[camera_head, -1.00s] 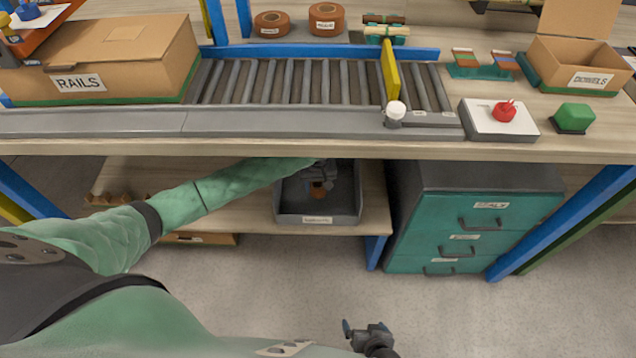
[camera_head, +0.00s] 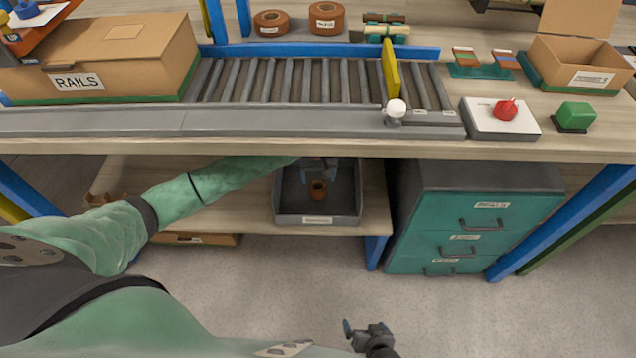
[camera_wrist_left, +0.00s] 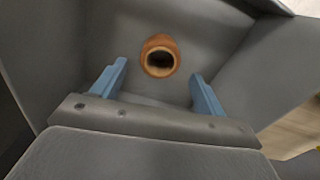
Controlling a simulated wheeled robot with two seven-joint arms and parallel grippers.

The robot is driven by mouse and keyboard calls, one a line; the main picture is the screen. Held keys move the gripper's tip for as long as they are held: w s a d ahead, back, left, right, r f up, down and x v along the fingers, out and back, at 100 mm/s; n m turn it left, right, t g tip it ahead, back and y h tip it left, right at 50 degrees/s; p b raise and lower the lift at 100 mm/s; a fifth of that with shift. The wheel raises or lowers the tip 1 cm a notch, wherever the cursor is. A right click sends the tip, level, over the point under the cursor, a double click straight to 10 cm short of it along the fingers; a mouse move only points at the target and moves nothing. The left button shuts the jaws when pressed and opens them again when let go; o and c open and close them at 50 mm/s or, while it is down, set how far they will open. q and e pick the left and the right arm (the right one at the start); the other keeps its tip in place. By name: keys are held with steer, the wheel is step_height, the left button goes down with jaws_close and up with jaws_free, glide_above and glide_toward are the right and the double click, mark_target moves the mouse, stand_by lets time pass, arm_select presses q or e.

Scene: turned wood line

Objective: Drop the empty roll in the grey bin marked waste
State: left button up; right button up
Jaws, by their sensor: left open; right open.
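The empty roll (camera_head: 318,190) is a small brown-orange hollow tube. It is inside the grey bin (camera_head: 318,220) on the shelf under the bench; the label on the bin's front is too small to read. In the left wrist view the roll (camera_wrist_left: 160,56) shows its open end, near the bin's floor and walls (camera_wrist_left: 75,40). My left gripper (camera_head: 318,172) is over the bin, behind the roll in the head view. Its blue fingers (camera_wrist_left: 157,88) are spread, with the roll beyond them and apart from them. My right gripper (camera_head: 368,332) is open and empty over the floor.
A teal drawer cabinet (camera_head: 478,225) stands right of the bin under the bench. The bench top edge (camera_head: 300,148) runs above my left forearm. A roller conveyor (camera_head: 300,80), a RAILS box (camera_head: 105,60) and a red button unit (camera_head: 500,118) are on the bench.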

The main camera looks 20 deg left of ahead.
arm_select(q)
step_height(320, 180, up, 4)
steer(key=shift+f, duration=0.25)
stand_by(0.4)
